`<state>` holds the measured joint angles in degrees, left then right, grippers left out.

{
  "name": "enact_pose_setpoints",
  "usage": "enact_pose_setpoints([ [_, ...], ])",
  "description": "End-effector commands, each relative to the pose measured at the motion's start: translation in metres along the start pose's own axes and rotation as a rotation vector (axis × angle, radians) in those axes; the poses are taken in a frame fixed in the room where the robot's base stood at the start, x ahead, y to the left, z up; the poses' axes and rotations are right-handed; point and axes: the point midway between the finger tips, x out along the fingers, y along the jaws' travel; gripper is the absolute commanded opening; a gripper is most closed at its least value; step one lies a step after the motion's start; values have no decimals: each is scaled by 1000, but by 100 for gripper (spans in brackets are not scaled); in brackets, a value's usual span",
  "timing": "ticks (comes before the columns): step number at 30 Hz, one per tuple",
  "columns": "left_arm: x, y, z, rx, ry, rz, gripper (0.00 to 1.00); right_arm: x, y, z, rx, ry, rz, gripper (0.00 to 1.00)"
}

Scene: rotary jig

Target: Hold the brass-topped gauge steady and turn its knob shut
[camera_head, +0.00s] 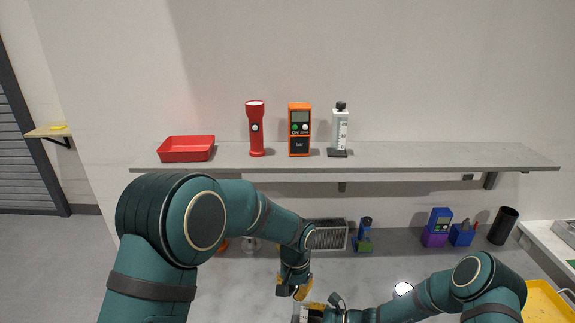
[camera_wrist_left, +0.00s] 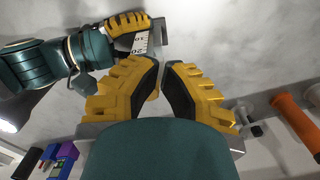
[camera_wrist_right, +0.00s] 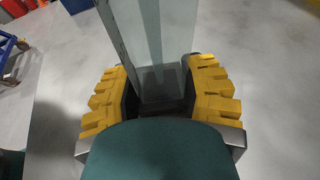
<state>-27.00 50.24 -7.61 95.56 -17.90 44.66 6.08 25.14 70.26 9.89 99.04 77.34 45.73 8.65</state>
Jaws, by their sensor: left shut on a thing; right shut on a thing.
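The gauge shows as a white body with a black ruled scale (camera_wrist_left: 141,42) in the left wrist view. In the right wrist view it is a tall, grey, glassy body with a dark end (camera_wrist_right: 160,85). My right gripper (camera_wrist_right: 160,95) is shut on it, with a yellow finger on each side. My left gripper (camera_wrist_left: 163,66) is shut close beside the right one, its fingertips almost together at the gauge. The knob between them is mostly hidden. In the head view, my left gripper (camera_head: 300,290) points down beside my right gripper (camera_head: 314,308), and the gauge is largely covered.
A grey wall shelf (camera_head: 400,158) holds a red tray (camera_head: 187,149), a red torch (camera_head: 256,130), an orange meter (camera_head: 299,130) and a white bottle-shaped item (camera_head: 339,130). Behind my arms are a grey mesh box (camera_head: 328,235), blue-and-purple items (camera_head: 438,228) and a black cup (camera_head: 503,226).

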Motion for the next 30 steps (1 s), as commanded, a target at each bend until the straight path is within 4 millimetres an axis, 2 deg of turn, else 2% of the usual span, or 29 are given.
enact_pose_setpoints([
  [13,-48,1,-1,0,4,1,0,1,0,2,-1,-3,1,25],
  [26,-54,1,0,1,1,1,0,1,0,2,-1,-4,1,25],
  [27,-54,1,0,1,1,1,0,1,0,2,-1,-4,1,50],
  [29,-54,1,0,1,1,1,0,1,0,2,-1,-4,1,71],
  [30,-54,1,0,1,1,1,0,1,0,2,-1,-3,1,76],
])
